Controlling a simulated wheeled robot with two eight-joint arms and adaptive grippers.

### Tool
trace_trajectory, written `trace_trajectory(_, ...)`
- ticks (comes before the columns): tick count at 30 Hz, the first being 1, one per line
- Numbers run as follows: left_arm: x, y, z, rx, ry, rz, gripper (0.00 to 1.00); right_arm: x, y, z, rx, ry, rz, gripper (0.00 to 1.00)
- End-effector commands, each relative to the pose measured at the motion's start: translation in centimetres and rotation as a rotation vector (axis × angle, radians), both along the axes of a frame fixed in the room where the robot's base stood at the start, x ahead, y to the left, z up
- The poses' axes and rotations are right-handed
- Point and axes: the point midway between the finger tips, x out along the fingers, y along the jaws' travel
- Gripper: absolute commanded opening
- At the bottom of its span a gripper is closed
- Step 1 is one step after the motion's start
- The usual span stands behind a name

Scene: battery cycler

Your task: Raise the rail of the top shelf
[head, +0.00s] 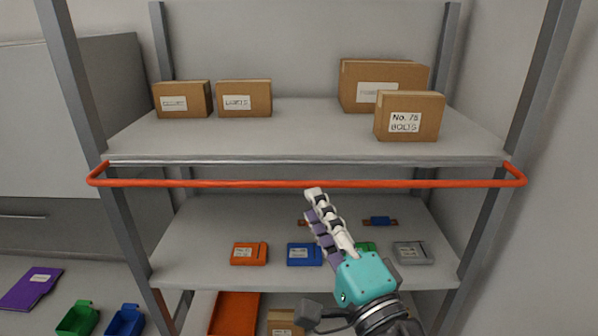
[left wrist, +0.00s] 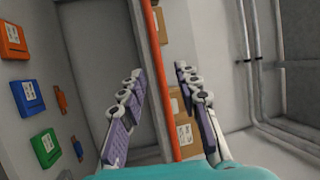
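The orange-red rail (head: 240,184) runs across the front of the top shelf (head: 290,137), a little below the shelf's front edge. Its bent ends meet the posts at left and right. My left gripper (head: 314,203) is open and empty, its fingertips close under the middle of the rail in the head view. In the left wrist view the rail (left wrist: 163,80) passes between the two spread fingers of the gripper (left wrist: 158,71). I cannot tell whether a finger touches it. My right gripper is in neither view.
Several cardboard boxes stand on the top shelf, among them the bolts box (head: 409,117) near the right front. The lower shelf (head: 200,265) carries small cases, including an orange one (head: 248,253) and a blue one (head: 304,255). Grey posts (head: 80,90) bound the rack.

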Motion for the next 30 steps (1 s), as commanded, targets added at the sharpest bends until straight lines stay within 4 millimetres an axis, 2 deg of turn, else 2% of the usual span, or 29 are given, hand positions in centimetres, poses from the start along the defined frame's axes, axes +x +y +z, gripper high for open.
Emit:
trace_trajectory(6,3.3,1.6,0.7,0.001,0.002,0.007,0.33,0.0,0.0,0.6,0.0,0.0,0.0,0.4)
trace_trajectory(12,5.7,2.6,1.2,-0.001,0.004,0.006,0.33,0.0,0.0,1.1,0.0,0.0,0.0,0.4)
trace_trajectory(23,6.4,2.9,1.3,-0.001,0.004,0.002,0.33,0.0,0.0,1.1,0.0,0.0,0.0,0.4)
trace_trajectory(26,6.4,2.8,1.3,-0.001,0.004,0.002,0.11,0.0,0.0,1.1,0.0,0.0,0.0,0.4)
trace_trajectory(27,6.4,2.8,1.3,-0.001,0.004,0.002,0.01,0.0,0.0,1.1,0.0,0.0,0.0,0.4)
trace_trajectory(30,6.4,2.8,1.3,-0.001,0.004,0.002,0.0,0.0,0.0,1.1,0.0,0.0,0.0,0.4)
